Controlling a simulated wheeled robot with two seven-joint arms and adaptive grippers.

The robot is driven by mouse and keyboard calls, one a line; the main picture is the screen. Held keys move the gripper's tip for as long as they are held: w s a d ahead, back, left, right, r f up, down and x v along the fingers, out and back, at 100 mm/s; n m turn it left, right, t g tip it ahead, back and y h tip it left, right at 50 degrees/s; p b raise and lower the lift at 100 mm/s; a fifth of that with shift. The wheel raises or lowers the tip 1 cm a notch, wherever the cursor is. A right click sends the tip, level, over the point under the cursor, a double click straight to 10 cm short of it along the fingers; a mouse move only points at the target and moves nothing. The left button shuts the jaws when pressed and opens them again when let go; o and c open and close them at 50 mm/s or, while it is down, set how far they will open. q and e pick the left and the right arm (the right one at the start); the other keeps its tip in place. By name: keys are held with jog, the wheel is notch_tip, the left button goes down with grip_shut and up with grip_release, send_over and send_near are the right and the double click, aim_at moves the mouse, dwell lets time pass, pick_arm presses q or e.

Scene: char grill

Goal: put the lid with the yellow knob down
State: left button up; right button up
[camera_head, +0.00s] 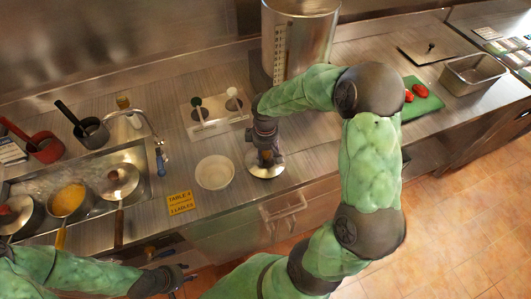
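A round, shiny steel lid (266,171) is at the counter's front edge, right of the white bowl. My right gripper (265,156) points straight down onto its middle, with its fingers close together around the knob. The fingers hide the knob, so its yellow colour does not show clearly. I cannot tell whether the lid touches the counter or hangs just above it. My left gripper (184,279) is low at the front, off the counter's edge and well away from the lid. Its fingers are too small and dark to judge.
The white bowl (215,172) and a yellow sign (181,203) are left of the lid. A holder (215,118) with two round-ended items and a tall steel pot (297,40) stand behind. The sink (150,160) with pans is left. A green board (422,104) with red food lies right.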

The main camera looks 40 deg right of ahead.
aim_at(265, 153)
jog(key=shift+r, duration=0.1)
jog(key=shift+r, duration=0.2)
notch_tip(265, 153, up, 12)
jog(key=p, duration=0.2)
jog(key=shift+p, duration=0.3)
